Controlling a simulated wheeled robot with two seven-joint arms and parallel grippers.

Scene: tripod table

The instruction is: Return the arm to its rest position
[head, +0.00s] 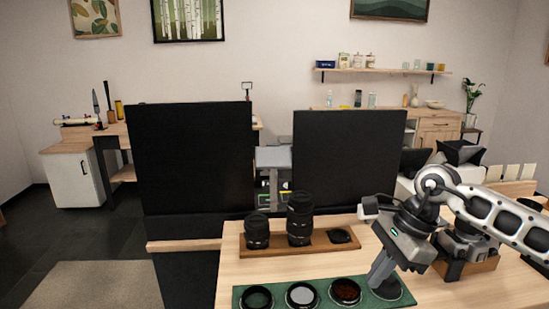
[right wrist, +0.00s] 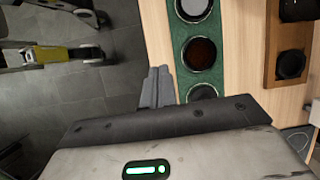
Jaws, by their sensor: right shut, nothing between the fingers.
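My right gripper (head: 380,273) comes in from the right in the head view. Its fingers are shut with nothing between them and point down in front of the right end of the green tray (head: 324,303). In the right wrist view the shut fingers (right wrist: 156,88) appear beside the tray's edge, apart from the round filters. The tray holds several round filters, among them a grey one (head: 301,295) and a dark red one (head: 345,291). The rightmost filter (head: 391,289) is partly hidden by the fingers. My left gripper is not in view.
A wooden tray (head: 280,249) behind holds a short lens (head: 257,232), a tall lens (head: 300,220) and a flat black disc (head: 341,236). A camera on a wooden block (head: 480,268) stands right of my gripper. Two large black panels (head: 195,160) (head: 347,155) rise behind the table.

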